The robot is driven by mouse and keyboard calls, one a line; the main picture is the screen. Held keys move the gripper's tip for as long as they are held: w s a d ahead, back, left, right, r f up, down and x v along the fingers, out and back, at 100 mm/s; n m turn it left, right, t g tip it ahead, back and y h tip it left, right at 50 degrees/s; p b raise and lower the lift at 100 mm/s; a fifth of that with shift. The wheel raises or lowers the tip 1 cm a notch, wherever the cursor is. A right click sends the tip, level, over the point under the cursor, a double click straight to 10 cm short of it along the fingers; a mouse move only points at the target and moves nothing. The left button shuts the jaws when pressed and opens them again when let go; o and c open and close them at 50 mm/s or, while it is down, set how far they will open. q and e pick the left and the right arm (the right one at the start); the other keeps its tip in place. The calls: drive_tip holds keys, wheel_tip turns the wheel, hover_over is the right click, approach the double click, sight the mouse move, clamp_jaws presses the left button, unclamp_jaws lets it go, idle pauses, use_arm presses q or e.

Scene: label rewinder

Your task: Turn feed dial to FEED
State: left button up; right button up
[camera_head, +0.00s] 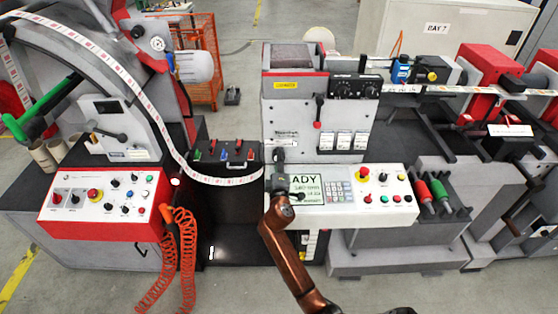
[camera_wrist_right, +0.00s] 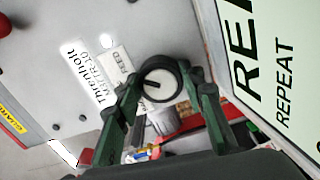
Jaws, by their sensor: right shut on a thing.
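In the head view my right gripper (camera_head: 277,172) is at the left end of the white control panel (camera_head: 345,212) and hides the dial. My left gripper is not in view.
A screen (camera_head: 307,189) with a keypad (camera_head: 339,191) is just right of my right gripper. A black box with coloured handles (camera_head: 224,156) and the label web (camera_head: 215,180) are close on its left.

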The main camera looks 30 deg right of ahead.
drive_tip(key=shift+f, duration=0.1)
idle(0.3)
drive_tip(key=o, duration=1.2)
drive_tip(key=shift+c, duration=0.2)
drive_tip(key=shift+s, duration=0.15)
drive_tip(key=v, duration=1.2)
